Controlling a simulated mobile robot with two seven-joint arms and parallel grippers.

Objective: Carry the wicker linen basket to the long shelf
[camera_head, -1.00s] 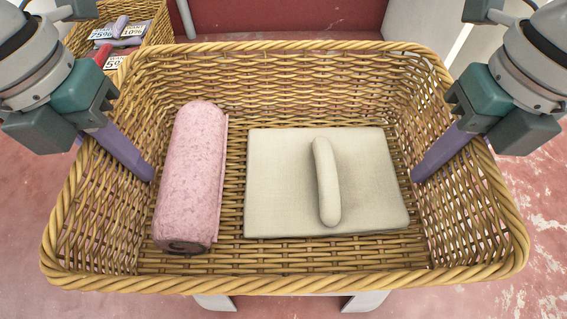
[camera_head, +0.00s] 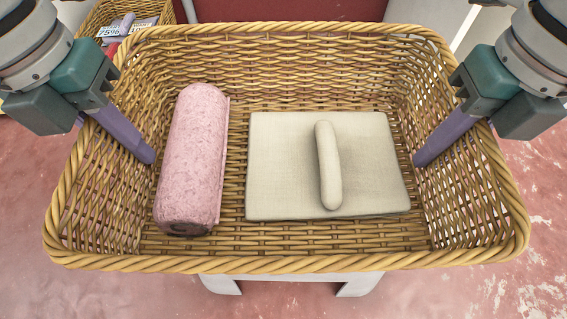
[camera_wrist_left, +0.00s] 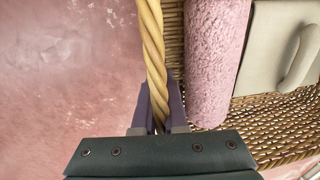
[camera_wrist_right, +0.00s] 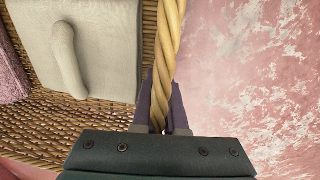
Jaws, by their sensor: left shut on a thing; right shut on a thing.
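The wicker linen basket (camera_head: 290,263) fills the middle of the head view, held level between my arms above the floor. It holds a rolled pink towel (camera_head: 192,160) on the left and a folded cream cloth (camera_head: 275,170) with a cream roll (camera_head: 327,165) on top. My left gripper (camera_head: 135,143) is shut on the left rim, which also shows in the left wrist view (camera_wrist_left: 152,40). My right gripper (camera_head: 435,148) is shut on the right rim, seen in the right wrist view (camera_wrist_right: 163,45). The long shelf cannot be made out.
A second wicker basket (camera_head: 165,14) with labelled items (camera_head: 113,30) stands at the upper left. A dark red surface (camera_head: 290,10) is behind, with pale upright parts at the upper right. The worn pink floor (camera_head: 35,200) looks clear on both sides.

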